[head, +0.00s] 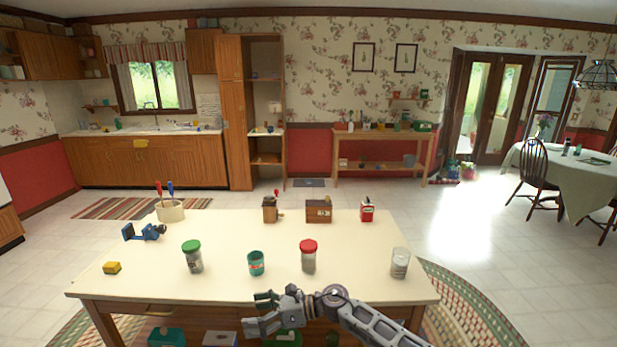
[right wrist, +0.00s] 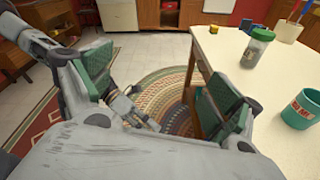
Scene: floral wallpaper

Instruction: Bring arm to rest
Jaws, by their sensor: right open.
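My right gripper (head: 258,313) is at the near edge of the cream-topped table in the head view, with its arm coming in from the lower right. Its jaws are apart and nothing is between them. In the right wrist view the two green-padded fingers (right wrist: 160,88) stand wide apart, with the floor and a braided rug behind the gap. A grey jointed part, perhaps of my other arm, shows between them. My left gripper does not show in the head view.
The table (head: 225,285) holds a green-lidded jar (head: 192,257), a teal mug (head: 256,263), a red-lidded jar (head: 308,256), a glass jar (head: 400,263) and a yellow block (head: 112,267). A coffee grinder (head: 269,211), wooden box (head: 318,211) and red tin (head: 367,211) stand farther back.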

